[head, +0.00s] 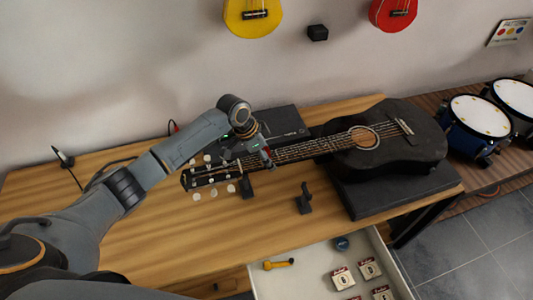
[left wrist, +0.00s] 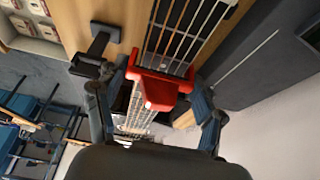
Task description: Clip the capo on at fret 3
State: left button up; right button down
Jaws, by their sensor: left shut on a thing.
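The dark guitar (head: 365,155) lies face up on the table, its body on a black pad and its neck pointing left. Its fretboard and strings also show in the left wrist view (left wrist: 190,28). My left gripper (head: 264,153) is over the neck near the headstock (head: 208,176). It also shows in the left wrist view (left wrist: 158,108), with a finger on either side of the red capo (left wrist: 158,90), and is shut on it. The capo lies across the strings; I cannot tell whether it touches them or which fret it is at. My right gripper is not in view.
A black stand (head: 304,200) is on the table in front of the neck. An open drawer (head: 262,287) holds a yellow item (head: 278,264) and several small boxes. Drums (head: 470,125) stand at right. The table's front left (head: 150,240) is clear.

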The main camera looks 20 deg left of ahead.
pick_arm(q)
jog(key=shift+f, duration=0.3)
dwell(0.6)
jog(key=o, duration=1.3)
jog(key=shift+c, duration=0.2)
jog(key=v, duration=1.2)
jog(key=shift+w, duration=0.1)
